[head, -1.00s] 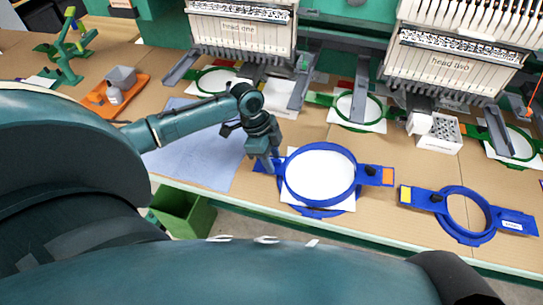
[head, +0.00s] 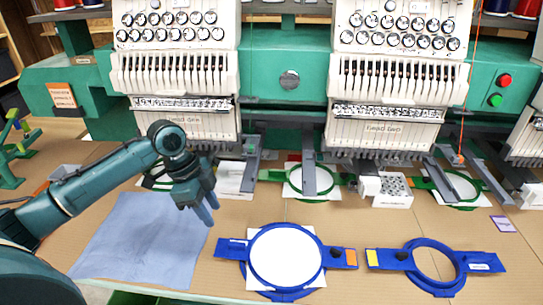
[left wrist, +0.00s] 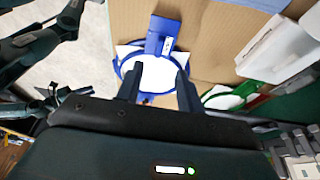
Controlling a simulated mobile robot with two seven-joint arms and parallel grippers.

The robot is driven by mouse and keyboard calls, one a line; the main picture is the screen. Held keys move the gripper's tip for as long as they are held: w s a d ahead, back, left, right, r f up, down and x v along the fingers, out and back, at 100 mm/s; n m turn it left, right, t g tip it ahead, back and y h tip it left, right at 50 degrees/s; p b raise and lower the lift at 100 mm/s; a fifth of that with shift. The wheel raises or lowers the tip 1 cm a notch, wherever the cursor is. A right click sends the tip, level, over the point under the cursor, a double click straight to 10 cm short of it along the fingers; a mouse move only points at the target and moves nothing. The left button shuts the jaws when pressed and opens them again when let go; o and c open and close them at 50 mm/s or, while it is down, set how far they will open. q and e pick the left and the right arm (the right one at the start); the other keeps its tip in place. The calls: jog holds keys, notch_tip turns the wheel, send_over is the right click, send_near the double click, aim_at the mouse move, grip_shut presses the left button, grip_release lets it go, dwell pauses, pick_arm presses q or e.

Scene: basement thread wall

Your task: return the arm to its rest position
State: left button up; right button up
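My left gripper (head: 208,214) hangs over the right edge of the blue cloth in the head view, up and left of a blue hoop (head: 322,258) holding white fabric. In the left wrist view my left gripper's two fingers (left wrist: 158,78) are apart with nothing between them. The hoop (left wrist: 163,46) lies beyond them on the table, clear of the fingers. I cannot make out my right gripper; dark links at the left of the left wrist view look like parts of my own body.
A second blue hoop (head: 461,262) lies empty to the right. The embroidery machine (head: 289,115) with two labelled heads stands behind, with green hoops (head: 308,196) under it. A blue cloth (head: 135,240) lies flat on the left. A white perforated box (head: 393,192) sits under head two.

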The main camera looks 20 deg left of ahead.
pick_arm(q)
jog(key=s+d+f+n, duration=0.1)
jog(key=s+d+f, duration=0.2)
jog(key=d, duration=0.1)
jog(key=s+d+f+n, duration=0.1)
jog(key=s+d+f, duration=0.1)
jog(key=d+f, duration=0.1)
jog(key=s+d+f+n, duration=0.1)
jog(key=s+d+f, duration=0.2)
jog(key=d, duration=0.1)
jog(key=shift+s+d+f+t, duration=0.3)
jog(key=shift+d+t, duration=0.05)
jog(key=shift+t, duration=0.05)
jog(key=s+a+f+n+t+y, duration=0.1)
jog(key=s+a+n+t+y, duration=0.15)
jog(key=s+n, duration=0.8)
jog(key=w+d+f+t+h, duration=0.1)
jog(key=w+d+f+t, duration=0.1)
jog(key=d+f, duration=0.1)
jog(key=w+d+f+m+t+h, duration=0.1)
jog(key=w+d+f+t, duration=0.1)
jog(key=f, duration=0.4)
jog(key=shift+w+d+t, duration=0.3)
jog(key=shift+d+t, duration=0.3)
jog(key=shift+t, duration=0.25)
